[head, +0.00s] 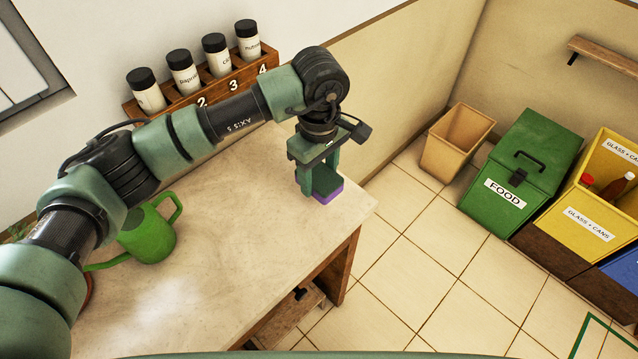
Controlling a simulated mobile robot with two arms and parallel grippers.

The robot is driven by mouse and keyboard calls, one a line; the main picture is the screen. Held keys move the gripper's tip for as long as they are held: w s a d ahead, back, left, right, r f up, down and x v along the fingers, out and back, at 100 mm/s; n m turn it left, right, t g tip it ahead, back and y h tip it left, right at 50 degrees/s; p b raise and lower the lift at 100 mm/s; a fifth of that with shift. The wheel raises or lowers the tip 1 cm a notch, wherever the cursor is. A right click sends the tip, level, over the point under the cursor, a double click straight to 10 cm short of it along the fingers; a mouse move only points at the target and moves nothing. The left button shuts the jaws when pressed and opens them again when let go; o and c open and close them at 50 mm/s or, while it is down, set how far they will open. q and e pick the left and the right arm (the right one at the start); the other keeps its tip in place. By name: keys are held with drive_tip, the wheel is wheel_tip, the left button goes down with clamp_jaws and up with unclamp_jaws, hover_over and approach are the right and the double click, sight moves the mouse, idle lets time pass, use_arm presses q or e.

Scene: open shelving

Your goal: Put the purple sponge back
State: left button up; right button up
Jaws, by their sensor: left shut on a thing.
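The purple sponge (328,199) is at the far right corner area of the pale countertop (240,240). My left gripper (319,186) points down and is shut on the sponge. I cannot tell whether the sponge touches the countertop or is held just above it. The fingers hide part of the sponge. My right gripper does not show.
A green watering can (150,236) stands at the left, partly behind my left arm. A wooden rack (215,88) with labelled jars is on the wall.

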sight(319, 175)
use_arm(q)
wheel_tip(319, 175, down, 5)
drive_tip(key=shift+r+p, duration=0.2)
drive_tip(key=shift+p, duration=0.3)
drive_tip(key=shift+f, duration=0.15)
drive_tip(key=shift+f+b, duration=0.2)
drive_tip(key=shift+b, duration=0.15)
drive_tip(key=o, duration=1.2)
drive_tip(key=shift+r, duration=0.1)
drive_tip(key=shift+r+p, duration=0.25)
drive_tip(key=shift+p, duration=0.2)
wheel_tip(319, 175, up, 11)
drive_tip(key=b, duration=0.3)
drive_tip(key=shift+r, duration=0.4)
